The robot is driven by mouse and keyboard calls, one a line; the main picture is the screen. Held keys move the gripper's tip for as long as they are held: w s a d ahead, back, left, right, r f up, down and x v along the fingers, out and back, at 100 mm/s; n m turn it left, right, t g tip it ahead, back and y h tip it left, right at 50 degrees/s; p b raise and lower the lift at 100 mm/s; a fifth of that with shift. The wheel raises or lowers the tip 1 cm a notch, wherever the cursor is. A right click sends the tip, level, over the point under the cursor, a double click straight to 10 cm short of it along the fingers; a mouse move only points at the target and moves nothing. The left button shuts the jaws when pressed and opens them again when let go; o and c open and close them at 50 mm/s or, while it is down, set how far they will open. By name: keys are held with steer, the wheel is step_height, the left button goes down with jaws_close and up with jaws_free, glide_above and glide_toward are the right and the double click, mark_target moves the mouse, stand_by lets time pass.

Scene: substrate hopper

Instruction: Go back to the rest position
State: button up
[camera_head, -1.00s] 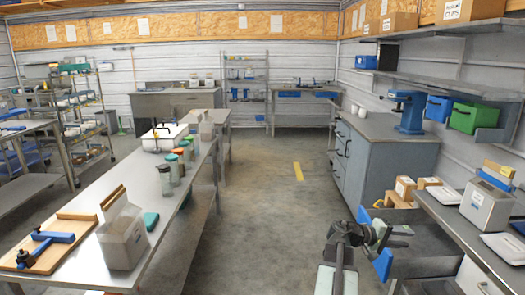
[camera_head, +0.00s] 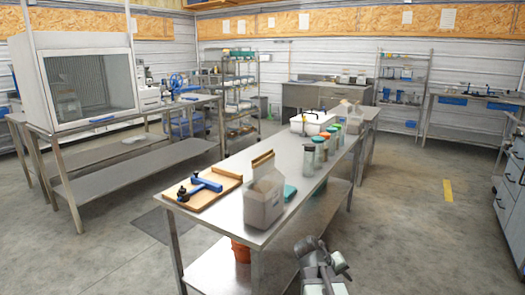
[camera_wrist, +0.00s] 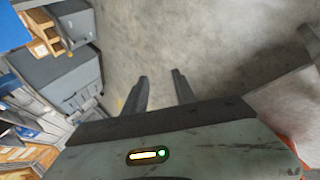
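My gripper (camera_head: 328,268) shows at the bottom of the head view, in front of the near end of the steel table (camera_head: 225,222). In the wrist view my gripper (camera_wrist: 160,82) has its two dark fingers apart, with only bare floor between them. It appears empty. The translucent hopper-like container (camera_head: 263,205) stands on the steel table, with a wooden piece at its top.
An orange pot (camera_head: 240,251) sits below. A glass-fronted cabinet (camera_head: 90,80) stands left. The floor (camera_head: 415,220) to the right is clear.

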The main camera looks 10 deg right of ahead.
steer(key=s+a+f+g+y, duration=0.1)
steer(key=s+a+f+y, duration=0.2)
steer(key=a, duration=0.7)
steer(key=s+a+f+y, duration=0.2)
steer(key=a+f+y, duration=0.15)
steer(key=a, duration=0.65)
step_height(320, 180, up, 28)
steer(key=a+p, duration=0.1)
steer(key=p, duration=2.5)
steer(key=shift+a+f+g+y+p, duration=0.25)
steer(key=shift+g+y+p, duration=0.05)
steer(key=shift+g+y, duration=0.15)
